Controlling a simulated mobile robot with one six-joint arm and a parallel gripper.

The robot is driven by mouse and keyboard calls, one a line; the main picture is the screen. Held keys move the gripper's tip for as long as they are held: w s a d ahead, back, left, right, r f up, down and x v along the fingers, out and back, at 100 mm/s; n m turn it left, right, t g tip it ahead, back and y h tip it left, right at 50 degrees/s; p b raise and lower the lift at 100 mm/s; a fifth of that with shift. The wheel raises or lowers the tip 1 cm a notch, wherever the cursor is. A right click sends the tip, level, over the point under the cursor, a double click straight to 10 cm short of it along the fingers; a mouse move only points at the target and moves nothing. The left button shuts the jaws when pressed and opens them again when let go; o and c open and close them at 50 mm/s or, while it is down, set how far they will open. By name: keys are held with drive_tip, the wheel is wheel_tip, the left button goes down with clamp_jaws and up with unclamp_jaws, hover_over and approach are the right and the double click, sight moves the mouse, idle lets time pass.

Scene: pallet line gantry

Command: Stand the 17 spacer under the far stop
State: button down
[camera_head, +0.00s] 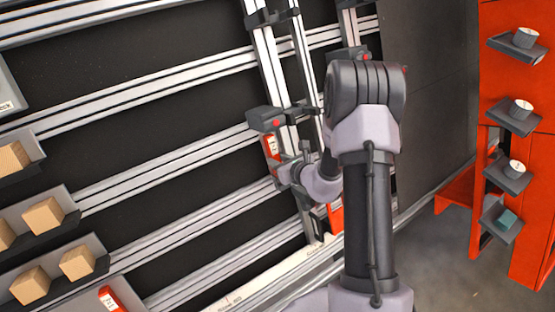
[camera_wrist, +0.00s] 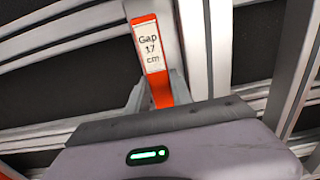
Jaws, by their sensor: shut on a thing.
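The red 17 spacer, with a white label reading "Gap 17 cm", rises from between my jaws in the wrist view (camera_wrist: 153,62). My gripper (camera_wrist: 158,95) is shut on its lower part. In the head view the spacer (camera_head: 270,147) is held at the gantry, just below a dark stop with a red button (camera_head: 266,119) on the left upright rail. I cannot tell whether the spacer touches the stop. Another dark stop with a red button (camera_head: 347,54) is on the right upright rail, partly behind my arm. The spacer's lower end is hidden by my gripper.
Slanting crossrails (camera_head: 150,97) run over a dark panel. Trays of wooden blocks (camera_head: 45,215) are at left. A red piece (camera_head: 108,298) lies in the lower-left tray; another (camera_head: 335,217) shows beside my arm. A red rack (camera_head: 500,160) with small shelves stands right.

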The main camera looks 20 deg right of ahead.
drive_tip(key=shift+f, duration=0.1)
drive_tip(key=c, duration=1.1)
unclamp_jaws()
drive_tip(key=shift+o, duration=0.2)
drive_tip(key=p+v, duration=0.4)
drive_tip(key=v, duration=1.3)
drive_tip(key=shift+s, duration=0.2)
